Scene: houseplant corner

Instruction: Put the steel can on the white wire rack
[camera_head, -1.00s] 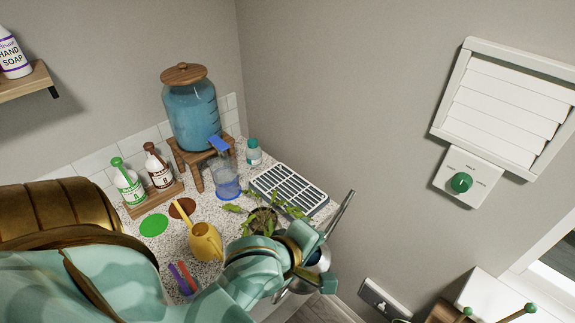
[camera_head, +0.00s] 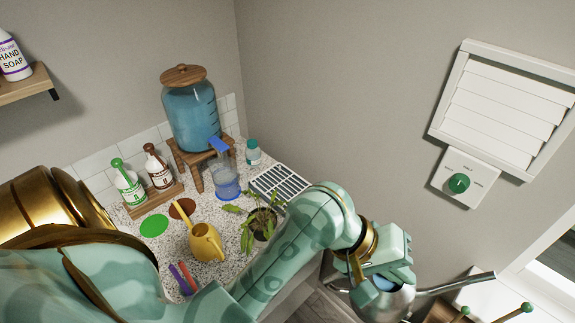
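The steel can (camera_head: 383,305), a shiny metal can with a long spout, is at the lower right of the head view. Its spout points right, and something blue shows at its top. My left gripper (camera_head: 388,272) is closed at the top of the can and holds it up, right of the counter; the fingers partly hide the can's upper part. The white wire rack (camera_head: 265,182) lies on the counter at the back right. My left arm and a plant cover its near right part; the bars that show are bare. My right gripper is not in view.
A leafy potted plant (camera_head: 262,225) stands just in front of the rack. A blue jug (camera_head: 228,180) and a small teal-capped bottle (camera_head: 253,152) stand beside it. A yellow watering can (camera_head: 206,243) is nearer. Green-knobbed sticks (camera_head: 527,308) rise at the lower right.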

